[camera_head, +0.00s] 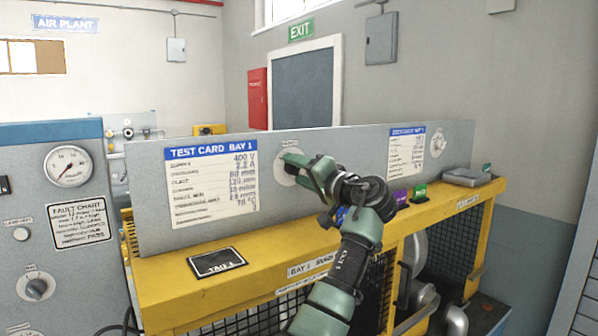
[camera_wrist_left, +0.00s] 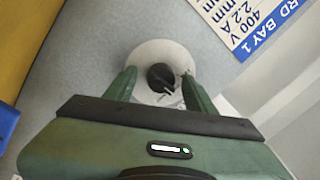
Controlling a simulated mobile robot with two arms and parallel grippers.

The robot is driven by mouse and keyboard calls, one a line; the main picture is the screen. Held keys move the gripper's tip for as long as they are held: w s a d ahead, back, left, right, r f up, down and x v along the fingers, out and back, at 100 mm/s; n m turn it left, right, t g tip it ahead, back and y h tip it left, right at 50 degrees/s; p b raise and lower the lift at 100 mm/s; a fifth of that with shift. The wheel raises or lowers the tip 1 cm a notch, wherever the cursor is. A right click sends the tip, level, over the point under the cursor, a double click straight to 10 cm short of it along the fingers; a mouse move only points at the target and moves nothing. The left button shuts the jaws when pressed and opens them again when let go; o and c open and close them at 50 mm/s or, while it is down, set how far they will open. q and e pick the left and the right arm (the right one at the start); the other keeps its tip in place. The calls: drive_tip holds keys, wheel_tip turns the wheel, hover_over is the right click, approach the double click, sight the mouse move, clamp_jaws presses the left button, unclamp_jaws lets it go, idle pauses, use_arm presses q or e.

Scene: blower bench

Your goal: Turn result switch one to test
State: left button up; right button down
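Result switch one, beside the Bay 1 test card (camera_head: 212,180), is a black knob (camera_wrist_left: 161,77) on a round white plate (camera_wrist_left: 140,58) on the grey panel. In the head view only part of its white plate (camera_head: 281,152) shows; the knob is hidden behind my left gripper (camera_head: 291,163). In the left wrist view my left gripper's green fingers (camera_wrist_left: 159,80) are spread, one on each side of the knob, with gaps between. A white pointer mark shows at the knob's lower edge; its position label is not readable. My right gripper is not in view.
A second round switch (camera_head: 437,142) sits at the panel's right end beside another card (camera_head: 406,152). A black tag (camera_head: 217,262) lies on the yellow bench ledge (camera_head: 165,285). Coloured blocks (camera_head: 420,192) and a grey tray (camera_head: 466,177) are on the ledge to the right. A gauge cabinet (camera_head: 60,240) stands left.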

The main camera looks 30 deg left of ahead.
use_arm(q)
drive_tip(key=shift+s+d+f+b, duration=0.1)
drive_tip(key=shift+s+d+b, duration=0.05)
drive_tip(key=shift+d+b, duration=0.25)
drive_tip(key=b+v, duration=0.3)
drive_tip(key=v, duration=0.4)
drive_tip(key=shift+a, duration=0.1)
